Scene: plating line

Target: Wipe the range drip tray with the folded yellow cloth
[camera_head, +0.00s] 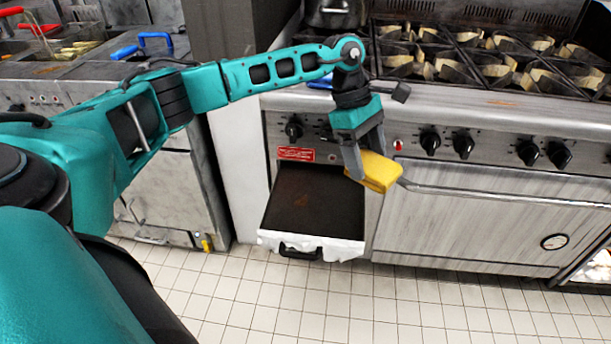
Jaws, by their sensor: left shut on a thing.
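The folded yellow cloth (378,172) is in my left gripper (363,172), which is shut on it. The gripper holds the cloth in front of the range's front panel, at the upper right edge of the drip tray in the picture. The range drip tray (322,208) is pulled out below the panel. Its floor is dark, with a brownish patch (301,199) near the middle. Its front is pale with a black handle (300,251). I cannot tell whether the cloth touches the tray. My right gripper is not in view.
The range (480,215) has a row of black knobs, an oven door with a long handle (500,196) right of the tray, and burners on top. Fryers with red and blue handles stand at the left. The tiled floor (400,305) in front is clear.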

